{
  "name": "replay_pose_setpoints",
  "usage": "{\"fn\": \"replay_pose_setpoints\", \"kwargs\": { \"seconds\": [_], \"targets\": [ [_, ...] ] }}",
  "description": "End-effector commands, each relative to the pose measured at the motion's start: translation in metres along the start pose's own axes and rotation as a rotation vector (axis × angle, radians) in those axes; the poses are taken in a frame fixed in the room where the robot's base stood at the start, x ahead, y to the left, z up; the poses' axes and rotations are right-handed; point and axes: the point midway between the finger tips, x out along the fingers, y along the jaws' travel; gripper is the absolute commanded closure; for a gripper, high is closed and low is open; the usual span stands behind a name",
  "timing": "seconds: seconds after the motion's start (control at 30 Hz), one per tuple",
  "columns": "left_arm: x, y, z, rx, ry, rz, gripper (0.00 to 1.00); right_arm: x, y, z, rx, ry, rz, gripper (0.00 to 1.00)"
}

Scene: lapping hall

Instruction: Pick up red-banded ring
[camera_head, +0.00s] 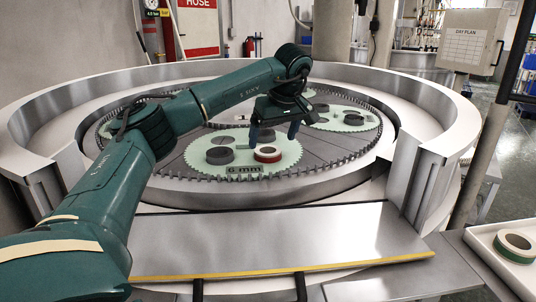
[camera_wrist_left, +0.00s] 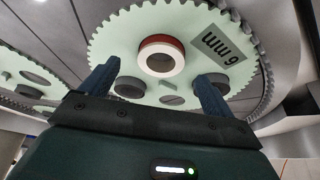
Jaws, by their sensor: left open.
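The red-banded ring (camera_head: 268,158) lies on the pale green toothed disc (camera_head: 283,147) marked "6 mm", at its near side. In the left wrist view the red-banded ring (camera_wrist_left: 160,42) shows a pale face, a red band and an open hole. My left gripper (camera_head: 273,134) is open and empty, pointing down above the green disc, close behind the ring in the head view. In the left wrist view the ring appears beyond and between the fingertips of my left gripper (camera_wrist_left: 157,72), with clear space between. My right gripper is out of sight.
A dark grey round piece (camera_head: 220,156) sits beside the ring on the same disc. Another toothed disc (camera_head: 347,118) with dark pieces lies behind. A raised metal rim (camera_head: 445,150) surrounds the plate. A white tray (camera_head: 483,240) at right holds a green-banded ring (camera_head: 515,246).

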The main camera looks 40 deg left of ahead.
Motion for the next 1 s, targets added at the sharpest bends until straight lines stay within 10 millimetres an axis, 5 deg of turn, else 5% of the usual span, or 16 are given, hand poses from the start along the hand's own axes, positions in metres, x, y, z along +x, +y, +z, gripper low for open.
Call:
{"fn": "replay_pose_setpoints", "kwargs": {
  "seconds": [0.27,0.57,1.0],
  "targets": [
    [0.039,-0.004,-0.004,0.0,-0.001,-0.004,0.11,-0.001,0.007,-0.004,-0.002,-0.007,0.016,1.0],
    [0.044,-0.003,-0.003,0.0,0.0,-0.001,0.11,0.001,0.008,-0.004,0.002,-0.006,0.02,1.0],
    [0.043,-0.003,-0.003,0.0,0.0,-0.001,0.47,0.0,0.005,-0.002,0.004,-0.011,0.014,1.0]
  ]
}}
